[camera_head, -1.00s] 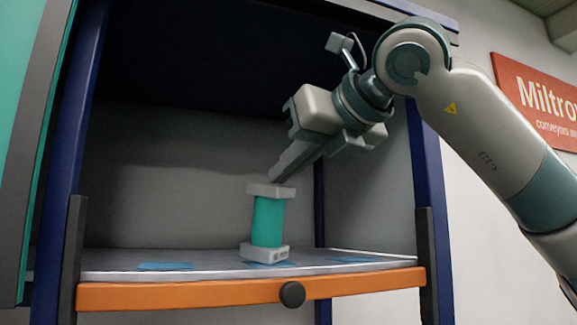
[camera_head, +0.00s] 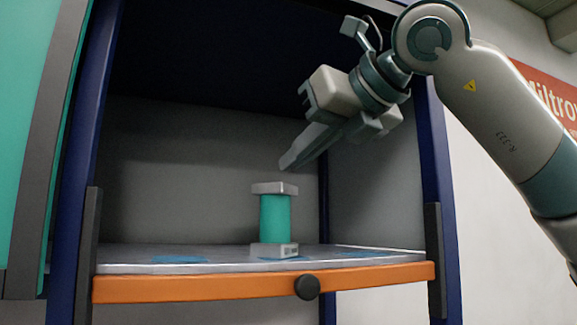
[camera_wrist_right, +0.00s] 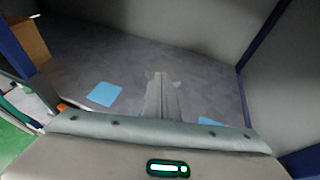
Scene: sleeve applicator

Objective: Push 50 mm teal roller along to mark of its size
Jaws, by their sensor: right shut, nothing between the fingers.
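The teal roller (camera_head: 275,220) with pale grey end blocks stands upright on the shelf (camera_head: 210,266) in the head view. Blue marks lie flat on the shelf: one at left (camera_head: 180,259), one at right (camera_head: 363,254), and a middle one (camera_head: 290,259) partly hidden by the roller's base. My right gripper (camera_head: 288,163) is shut and empty, its tips above the roller's top block with a gap. In the right wrist view its fingers (camera_wrist_right: 160,78) point over the shelf between two blue marks (camera_wrist_right: 104,94). I cannot make out the roller there. My left gripper is not in view.
An orange front bar (camera_head: 200,287) with a black knob (camera_head: 307,287) edges the shelf. Dark blue posts (camera_head: 437,180) stand at both sides, and a grey back wall (camera_head: 190,170) closes the bay. Shelf room is free on both sides of the roller.

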